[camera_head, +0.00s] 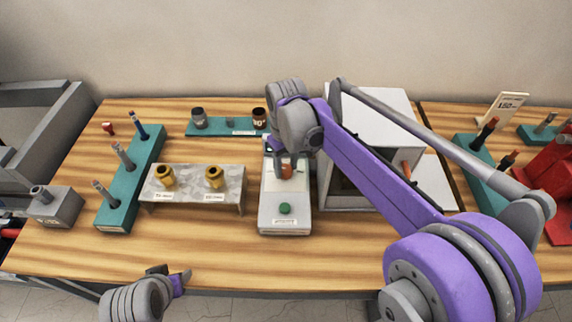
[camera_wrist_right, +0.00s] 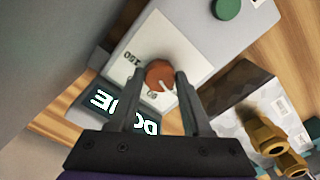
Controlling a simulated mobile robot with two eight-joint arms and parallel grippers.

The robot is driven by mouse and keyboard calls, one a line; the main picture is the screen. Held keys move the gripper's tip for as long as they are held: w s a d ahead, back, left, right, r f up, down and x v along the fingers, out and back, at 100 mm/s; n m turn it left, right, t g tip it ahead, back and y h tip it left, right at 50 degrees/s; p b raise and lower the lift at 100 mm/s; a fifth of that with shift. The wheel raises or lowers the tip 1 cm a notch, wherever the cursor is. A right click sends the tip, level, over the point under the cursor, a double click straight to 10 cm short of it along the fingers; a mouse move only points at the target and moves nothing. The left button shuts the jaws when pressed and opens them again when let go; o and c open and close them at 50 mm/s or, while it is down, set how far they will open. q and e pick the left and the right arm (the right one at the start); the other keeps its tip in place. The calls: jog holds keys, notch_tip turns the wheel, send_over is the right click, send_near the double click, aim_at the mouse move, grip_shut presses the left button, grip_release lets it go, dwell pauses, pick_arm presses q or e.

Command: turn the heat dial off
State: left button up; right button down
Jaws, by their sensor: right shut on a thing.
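The heat dial (camera_head: 287,172) is an orange-brown round knob on the pale top plate of a grey control unit (camera_head: 270,222). In the right wrist view the dial (camera_wrist_right: 160,75) has a white pointer line, and the number 150 is printed on the plate near it. My right gripper (camera_head: 286,163) reaches down from above and is shut on the dial, one finger on each side. The unit's display (camera_wrist_right: 118,104) reads DONE. A green button (camera_head: 285,209) sits at the unit's near end. My left gripper (camera_head: 172,277) is at the table's front edge, away from the unit; its jaws are unclear.
A grey open-fronted box (camera_head: 370,108) stands right of the unit, partly behind my right arm. A speckled stand (camera_head: 195,197) with two brass parts is to the left. The wood tabletop (camera_head: 215,262) is clear in front.

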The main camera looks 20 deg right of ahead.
aim_at(286, 169)
dwell(0.3)
jog(key=shift+c, duration=1.7)
grip_release()
pick_arm(q)
jog(key=shift+w+r+p, duration=0.2)
jog(key=shift+r+p, duration=0.1)
jog(key=shift+r, duration=0.15)
pick_arm(e)
notch_tip(286, 169, up, 11)
jog(key=shift+f, duration=0.15)
